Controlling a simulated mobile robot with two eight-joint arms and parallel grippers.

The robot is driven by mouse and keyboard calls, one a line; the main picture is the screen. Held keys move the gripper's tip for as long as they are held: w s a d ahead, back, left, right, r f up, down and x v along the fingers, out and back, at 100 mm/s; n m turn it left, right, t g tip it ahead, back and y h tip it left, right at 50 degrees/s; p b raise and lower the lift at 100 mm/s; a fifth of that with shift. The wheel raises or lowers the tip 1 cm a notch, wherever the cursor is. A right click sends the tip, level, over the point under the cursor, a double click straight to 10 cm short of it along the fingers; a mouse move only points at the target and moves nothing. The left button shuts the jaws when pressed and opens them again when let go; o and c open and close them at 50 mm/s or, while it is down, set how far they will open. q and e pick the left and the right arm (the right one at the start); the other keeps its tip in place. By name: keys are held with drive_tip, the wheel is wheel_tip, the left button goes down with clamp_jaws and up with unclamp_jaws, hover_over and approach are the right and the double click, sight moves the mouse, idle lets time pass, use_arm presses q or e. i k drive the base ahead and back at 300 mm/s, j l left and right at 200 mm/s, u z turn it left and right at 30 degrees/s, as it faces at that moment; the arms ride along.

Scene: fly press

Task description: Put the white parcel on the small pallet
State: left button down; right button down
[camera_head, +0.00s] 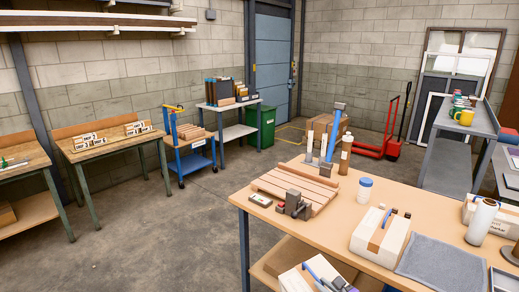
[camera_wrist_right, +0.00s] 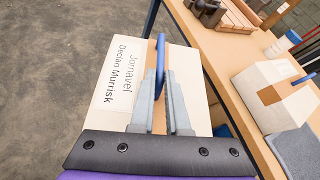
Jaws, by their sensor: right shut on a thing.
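A white parcel (camera_head: 296,280) with a brown band and blue handle is at the bottom of the head view, cut off by the edge. My right gripper (camera_head: 333,284) is shut on its blue handle (camera_wrist_right: 160,58). In the right wrist view the held parcel (camera_wrist_right: 118,80) bears the label "Jornavel Declan Murrisk" and hangs over the floor beside the table edge. A second white parcel (camera_head: 376,240), with a brown band and blue handle, stands on the table. The small slatted wooden pallet (camera_head: 297,186) lies on the table's far left part, with no parcel on it. My left gripper is not in view.
The table (camera_head: 335,222) also carries a grey mat (camera_head: 440,268), a blue-lidded jar (camera_head: 364,189) and a dark metal device (camera_head: 294,204) at the pallet's near edge. Tall tubes (camera_head: 327,143) stand behind the pallet. Open floor (camera_head: 165,235) lies left of the table.

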sight(294, 186)
drive_tip(key=j+z, duration=0.1)
drive_tip(key=z, duration=0.45)
drive_tip(key=i+j+z, duration=0.1)
drive_tip(key=j+z, duration=0.35)
drive_tip(key=j, duration=0.15)
drive_tip(key=i+j+z, duration=0.1)
drive_tip(key=j+z, duration=0.2)
drive_tip(key=j, duration=1.25)
drive_tip(key=k+j+z, duration=0.1)
drive_tip(key=j+z, duration=0.25)
drive_tip(key=j, duration=1.25)
